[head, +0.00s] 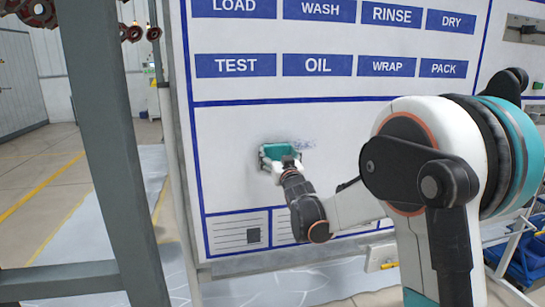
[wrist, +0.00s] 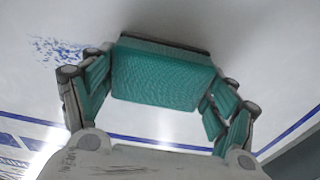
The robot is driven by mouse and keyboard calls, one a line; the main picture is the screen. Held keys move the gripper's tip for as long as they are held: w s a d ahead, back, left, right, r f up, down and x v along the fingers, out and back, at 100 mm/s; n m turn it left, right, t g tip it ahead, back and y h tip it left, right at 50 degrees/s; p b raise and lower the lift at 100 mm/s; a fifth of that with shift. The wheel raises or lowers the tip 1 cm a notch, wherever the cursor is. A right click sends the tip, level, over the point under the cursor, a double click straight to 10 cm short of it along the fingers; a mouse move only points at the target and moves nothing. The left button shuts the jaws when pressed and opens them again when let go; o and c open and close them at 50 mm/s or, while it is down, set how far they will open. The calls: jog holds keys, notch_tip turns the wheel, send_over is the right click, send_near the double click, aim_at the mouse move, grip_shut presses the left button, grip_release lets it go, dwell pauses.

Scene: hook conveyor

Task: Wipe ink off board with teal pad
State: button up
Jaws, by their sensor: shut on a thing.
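The white board (head: 230,130) stands upright in front of me, with blue labels along its top. My gripper (head: 280,160) is shut on the teal pad (head: 274,151) at the middle of the board's blank area. The pad also shows in the wrist view (wrist: 160,78), between the two fingers, with its dark edge against or very near the board; exact contact cannot be told. A patch of blue ink (head: 306,145) lies just right of the pad in the head view. In the wrist view the speckled ink (wrist: 58,52) is left of the pad.
A grey steel post (head: 105,130) stands at the left, in front of the board's left edge. Printed panels (head: 238,232) line the board's bottom. A white eraser-like block with a yellow part (head: 381,257) is at the lower edge. Blue bins (head: 530,255) stand at the lower right.

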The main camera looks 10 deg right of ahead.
aim_at(324, 145)
jog(key=shift+d, duration=9.3)
jog(key=shift+w, duration=0.1)
jog(key=shift+a, duration=0.1)
jog(key=shift+a, duration=10.35)
jog(key=shift+s, duration=0.2)
jog(key=shift+s, duration=2.9)
